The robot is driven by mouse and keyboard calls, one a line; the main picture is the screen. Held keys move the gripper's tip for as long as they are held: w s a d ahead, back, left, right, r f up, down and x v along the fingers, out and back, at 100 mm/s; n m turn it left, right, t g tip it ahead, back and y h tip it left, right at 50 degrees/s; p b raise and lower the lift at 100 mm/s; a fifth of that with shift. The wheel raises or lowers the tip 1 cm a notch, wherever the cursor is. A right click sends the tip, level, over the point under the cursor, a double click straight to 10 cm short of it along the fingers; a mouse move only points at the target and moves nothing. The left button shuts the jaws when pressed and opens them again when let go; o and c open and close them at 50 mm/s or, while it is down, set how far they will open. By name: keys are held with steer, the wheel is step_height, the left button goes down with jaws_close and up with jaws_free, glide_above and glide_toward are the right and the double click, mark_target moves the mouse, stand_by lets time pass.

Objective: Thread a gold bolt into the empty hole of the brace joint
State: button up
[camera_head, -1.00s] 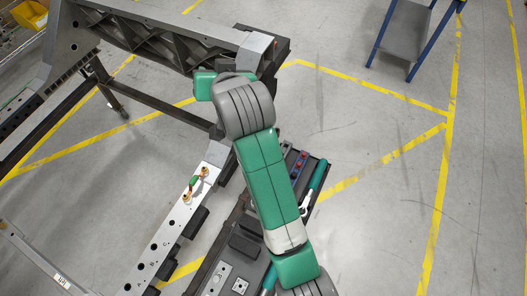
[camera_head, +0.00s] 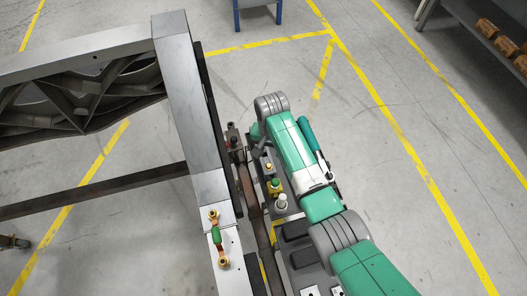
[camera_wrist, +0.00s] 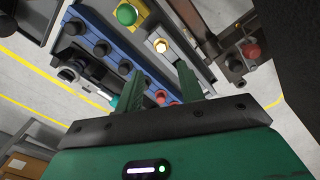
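My gripper shows in the wrist view with two green fingers (camera_wrist: 160,88) held apart and nothing visible between them. A gold bolt (camera_wrist: 161,46) stands on a light block of the tool tray, just beyond the fingertips and apart from them. Two gold bolts (camera_head: 213,214) (camera_head: 223,262) sit on the silver beam, at either end of a green-and-copper link (camera_head: 217,237). I cannot make out which hole of the brace joint is empty.
The tool tray (camera_head: 297,258) lies right of the beam (camera_head: 187,110), with a yellow-based green knob (camera_head: 274,187) and a white peg (camera_head: 282,202). The wrist view shows red knobs and dark sockets near the fingers. Open floor lies to the right.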

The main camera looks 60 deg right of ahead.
mark_target(269, 165)
steer(key=shift+a+f+b, duration=0.1)
steer(key=shift+f+b, duration=2.9)
steer(key=shift+b, duration=0.5)
steer(key=shift+w+r+p, duration=0.1)
steer(key=shift+r+p, duration=0.05)
steer(key=shift+p, duration=0.45)
steer(key=shift+f+b, duration=1.1)
steer(key=shift+f, duration=0.85)
steer(key=shift+r+p, duration=0.3)
steer(key=shift+p, duration=0.25)
steer(key=shift+c, duration=0.2)
